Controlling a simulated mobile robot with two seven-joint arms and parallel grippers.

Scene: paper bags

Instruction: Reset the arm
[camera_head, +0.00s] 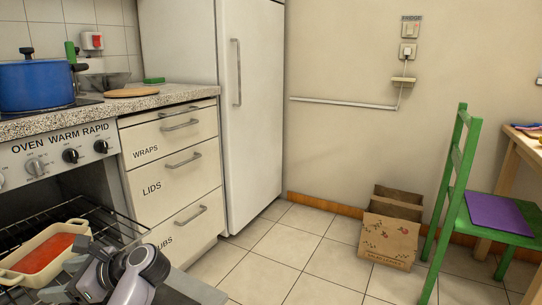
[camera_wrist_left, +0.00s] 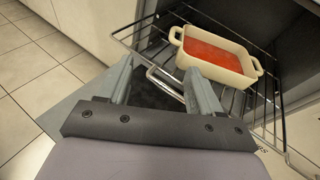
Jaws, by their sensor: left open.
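My left gripper (camera_head: 88,272) is at the lower left of the head view, in front of the open oven and beside the dish. My right gripper is in neither view.
A blue pot (camera_head: 36,88) stands on the stove. Closed drawers (camera_head: 170,160) and a tall white fridge (camera_head: 262,140) adjoin the oven. Paper bags (camera_head: 390,242) stand by the back wall, near a green chair (camera_head: 455,190). Tiled floor (camera_head: 285,250) between is clear.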

